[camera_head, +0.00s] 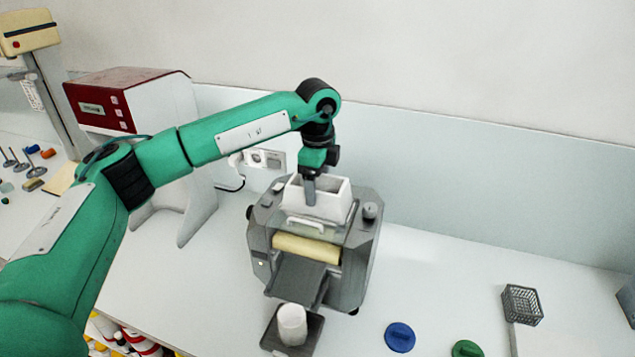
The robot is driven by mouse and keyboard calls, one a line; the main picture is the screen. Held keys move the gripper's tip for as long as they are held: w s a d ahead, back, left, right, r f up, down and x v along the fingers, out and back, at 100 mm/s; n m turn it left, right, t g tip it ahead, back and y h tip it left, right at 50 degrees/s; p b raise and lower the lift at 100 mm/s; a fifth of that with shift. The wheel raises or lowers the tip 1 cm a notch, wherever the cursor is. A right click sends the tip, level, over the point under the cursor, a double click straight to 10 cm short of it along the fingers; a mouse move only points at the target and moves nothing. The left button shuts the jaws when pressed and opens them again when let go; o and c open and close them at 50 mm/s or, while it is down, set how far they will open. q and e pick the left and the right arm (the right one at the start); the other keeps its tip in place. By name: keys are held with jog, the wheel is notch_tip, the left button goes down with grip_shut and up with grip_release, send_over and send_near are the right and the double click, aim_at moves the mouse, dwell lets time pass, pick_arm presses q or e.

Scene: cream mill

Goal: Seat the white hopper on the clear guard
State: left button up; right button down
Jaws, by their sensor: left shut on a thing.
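The white hopper (336,197) is an open-topped box over the top of the grey mill (361,262). My left gripper (311,197) points down into it and is shut on it, seemingly at a wall. The clear guard (318,226) shows as a pale see-through part just below the hopper, above the cream roller (306,249). The hopper looks upright and very close to the guard. I cannot tell whether they touch. My right gripper is not in view.
A white cup (292,324) stands on a dark plate below the mill's chute (298,280). A red and white machine (138,100) stands at the back left. A blue disc (400,337), a green disc (466,349) and a grey basket (522,304) lie right.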

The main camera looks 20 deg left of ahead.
pick_arm(q)
jog(key=o, duration=1.2)
jog(key=shift+c, duration=0.2)
jog(key=shift+r+b, duration=0.4)
jog(key=shift+r, duration=0.1)
notch_tip(320, 180, up, 13)
jog(key=b, duration=0.4)
jog(key=shift+f, duration=0.2)
